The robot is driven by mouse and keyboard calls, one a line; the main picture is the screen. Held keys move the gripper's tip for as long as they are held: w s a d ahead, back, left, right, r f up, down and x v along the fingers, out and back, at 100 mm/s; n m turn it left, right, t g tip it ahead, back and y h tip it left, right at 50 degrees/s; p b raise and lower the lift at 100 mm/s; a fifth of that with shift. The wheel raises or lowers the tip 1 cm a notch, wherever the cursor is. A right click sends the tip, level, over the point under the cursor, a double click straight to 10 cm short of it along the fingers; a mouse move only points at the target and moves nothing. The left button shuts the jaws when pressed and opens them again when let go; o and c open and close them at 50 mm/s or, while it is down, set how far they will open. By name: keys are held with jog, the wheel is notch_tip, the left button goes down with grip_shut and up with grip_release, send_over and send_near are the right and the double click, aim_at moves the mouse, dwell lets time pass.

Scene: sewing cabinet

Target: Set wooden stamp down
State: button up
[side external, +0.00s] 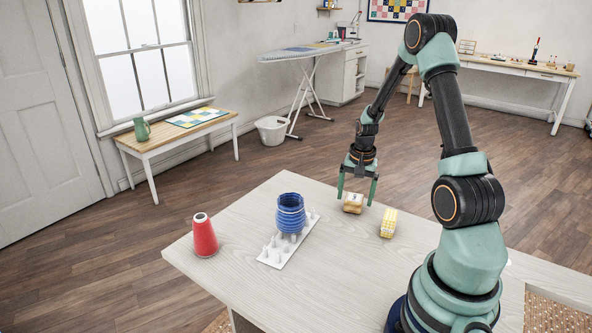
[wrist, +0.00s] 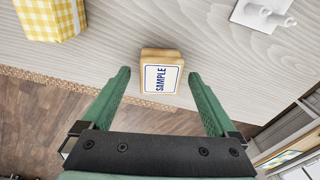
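The wooden stamp (side external: 353,203) is a small block with a pale top, resting on the table (side external: 330,265) near its far edge. In the wrist view the stamp (wrist: 161,75) shows a white label reading "SAMPLE" in blue. My gripper (side external: 357,200) is open, with its green fingers on either side of the stamp. In the wrist view gaps show between the stamp and both fingers of my gripper (wrist: 158,78). Whether the fingertips reach down to the tabletop is hard to tell.
A yellow checked block (side external: 388,223) stands right of the stamp. To the left are a white pegged rack (side external: 272,257), blue stacked rings (side external: 290,214) on it, and a red thread cone (side external: 204,236). The table's far edge is close to the stamp. The front middle of the table is clear.

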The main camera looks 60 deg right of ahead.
aim_at(357, 200)
notch_tip(357, 200, up, 11)
jog(key=w+a+r+n+t, duration=0.1)
jog(key=w+a+r+n, duration=0.1)
jog(key=a+r+n, duration=0.5)
jog(key=s+a+r+n+t, duration=0.2)
jog(key=a+n, duration=0.2)
jog(key=a, duration=0.7)
jog(key=s+a+r+n+t, duration=0.1)
jog(key=a+n, duration=0.3)
jog(key=a, duration=0.7)
jog(key=shift+s+a+r+t+y, duration=0.3)
jog(key=shift+s+r+t+y, duration=0.15)
jog(key=shift+r, duration=0.35)
